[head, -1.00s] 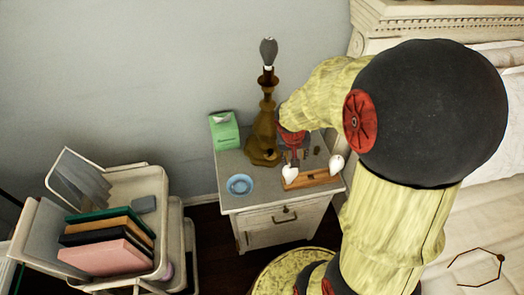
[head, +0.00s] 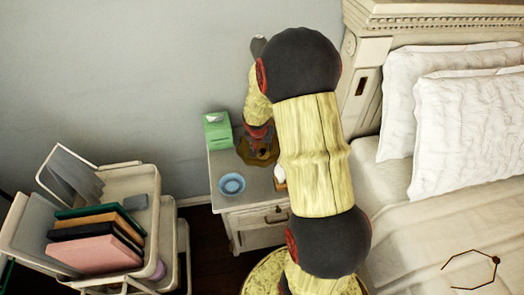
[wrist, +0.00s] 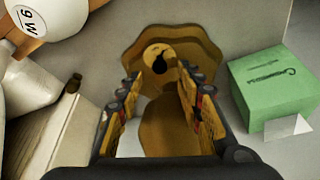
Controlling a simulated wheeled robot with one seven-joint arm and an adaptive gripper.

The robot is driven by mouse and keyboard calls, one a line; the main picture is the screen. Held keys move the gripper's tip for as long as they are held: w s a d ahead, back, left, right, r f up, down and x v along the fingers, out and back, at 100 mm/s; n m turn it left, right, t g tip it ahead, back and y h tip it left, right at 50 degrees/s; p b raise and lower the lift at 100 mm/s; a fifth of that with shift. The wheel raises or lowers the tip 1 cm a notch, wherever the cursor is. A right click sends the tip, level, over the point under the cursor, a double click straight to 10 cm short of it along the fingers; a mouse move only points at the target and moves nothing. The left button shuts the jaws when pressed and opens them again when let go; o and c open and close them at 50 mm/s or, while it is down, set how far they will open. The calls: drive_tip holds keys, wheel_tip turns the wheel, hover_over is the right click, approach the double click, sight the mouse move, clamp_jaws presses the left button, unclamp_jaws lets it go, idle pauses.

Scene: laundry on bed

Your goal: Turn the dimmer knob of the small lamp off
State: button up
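The small lamp is brown with a wavy-edged base (wrist: 195,35) and stands on the nightstand. In the head view its base (head: 262,158) and grey top (head: 258,46) show, while my arm hides most of its body. A small round knob (wrist: 159,60) with a dark middle shows on the base in the wrist view, just beyond my fingertips. My gripper (wrist: 158,82) is open, pointing at the base, with one finger on each side of the knob. I cannot tell whether the fingers touch it.
A green tissue box (wrist: 272,85) stands right of my gripper in the wrist view. A blue dish (head: 232,184) lies on the nightstand (head: 222,165). A cart with books (head: 95,240) stands left; the bed (head: 440,215) is right.

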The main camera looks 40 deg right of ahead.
sight(263, 150)
drive_tip(key=shift+b+x, duration=0.6)
drive_tip(key=shift+x, duration=1.6)
drive_tip(key=shift+r, duration=0.1)
clamp_jaws()
